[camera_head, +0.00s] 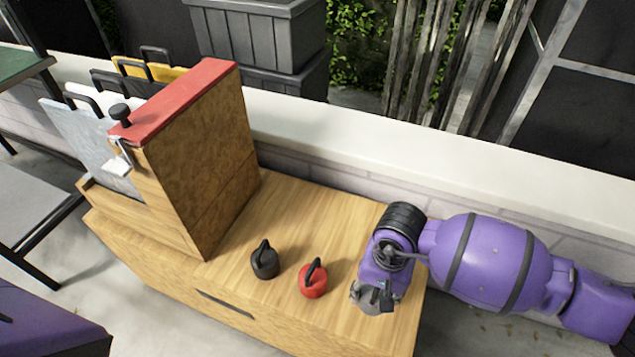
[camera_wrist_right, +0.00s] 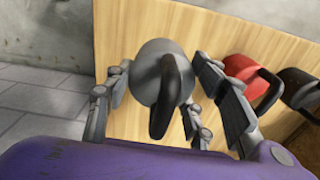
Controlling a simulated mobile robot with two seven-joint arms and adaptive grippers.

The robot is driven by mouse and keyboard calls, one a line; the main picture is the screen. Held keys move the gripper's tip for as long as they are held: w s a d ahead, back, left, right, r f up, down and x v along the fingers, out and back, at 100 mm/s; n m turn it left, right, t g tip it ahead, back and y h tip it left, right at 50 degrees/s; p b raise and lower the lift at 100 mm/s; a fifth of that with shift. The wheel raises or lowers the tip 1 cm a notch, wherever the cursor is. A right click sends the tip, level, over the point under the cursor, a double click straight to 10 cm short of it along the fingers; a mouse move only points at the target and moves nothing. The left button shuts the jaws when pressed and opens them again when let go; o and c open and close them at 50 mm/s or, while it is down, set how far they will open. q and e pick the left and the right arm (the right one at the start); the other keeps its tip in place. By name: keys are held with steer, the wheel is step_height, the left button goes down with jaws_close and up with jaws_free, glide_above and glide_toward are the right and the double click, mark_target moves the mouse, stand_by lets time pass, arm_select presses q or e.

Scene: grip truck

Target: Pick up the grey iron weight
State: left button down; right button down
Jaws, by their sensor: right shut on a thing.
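The grey iron weight (camera_head: 364,298) is at the right end of the wooden cabinet top, partly covered by my right gripper (camera_head: 377,290). In the right wrist view the grey weight (camera_wrist_right: 150,58) shows a round grey body with a dark loop handle. My right gripper (camera_wrist_right: 160,85) has fingers on both sides of the weight and is shut on it. I cannot tell whether the weight's base is touching the wood. My left gripper is not in view.
A red weight (camera_head: 313,282) and a black weight (camera_head: 265,263) stand left of the grey one on the cabinet top (camera_head: 310,215). A tall wooden box with a red top (camera_head: 185,95) stands further left. A white ledge (camera_head: 400,150) runs behind.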

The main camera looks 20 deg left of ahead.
steer(key=s+a+r, duration=0.4)
steer(key=s+r, duration=0.2)
steer(key=s, duration=0.4)
steer(key=shift+s+r, duration=0.15)
steer(key=shift+r, duration=0.25)
